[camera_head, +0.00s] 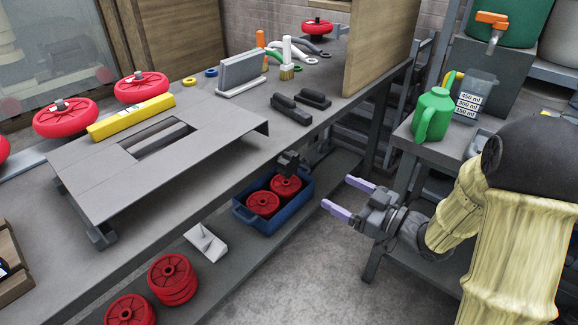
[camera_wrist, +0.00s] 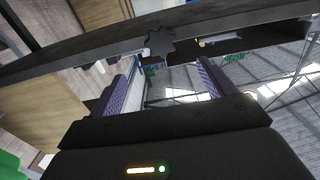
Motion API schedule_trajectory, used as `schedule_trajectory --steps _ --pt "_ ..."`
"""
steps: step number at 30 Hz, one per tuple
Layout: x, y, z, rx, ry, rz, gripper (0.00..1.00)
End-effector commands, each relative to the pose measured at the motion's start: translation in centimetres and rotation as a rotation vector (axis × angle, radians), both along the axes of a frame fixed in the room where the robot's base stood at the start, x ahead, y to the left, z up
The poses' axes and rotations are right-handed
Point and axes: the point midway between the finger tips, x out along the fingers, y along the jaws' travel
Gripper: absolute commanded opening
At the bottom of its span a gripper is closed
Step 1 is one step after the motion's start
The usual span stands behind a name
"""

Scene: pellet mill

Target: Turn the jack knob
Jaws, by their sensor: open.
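The jack knob (camera_head: 288,163) is a small dark knob at the front edge of the workbench, just above a blue crate. In the wrist view the knob (camera_wrist: 160,42) looks star-shaped and lies ahead, between the lines of my two fingers. My gripper (camera_head: 347,198) has pale purple fingers, spread apart with nothing between them. It is in the air to the right of the knob, clear of the bench edge and pointing toward it. In the wrist view my gripper (camera_wrist: 168,68) has a finger on each side. There is a gap between the fingertips and the knob.
The blue crate (camera_head: 241,211) with red wheels stands on the lower shelf beneath the knob. The grey workbench (camera_head: 215,180) holds a raised plate, a yellow level (camera_head: 130,117) and red wheels. A side table with a green jug (camera_head: 433,114) stands at right.

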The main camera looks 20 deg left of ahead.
Motion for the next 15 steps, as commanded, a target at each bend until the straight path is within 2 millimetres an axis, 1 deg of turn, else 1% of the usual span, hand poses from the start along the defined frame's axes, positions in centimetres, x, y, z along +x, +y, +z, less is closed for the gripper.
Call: schedule_trajectory --steps 15 --pt "3.3 8.1 -0.1 0.000 -0.002 0.003 0.82"
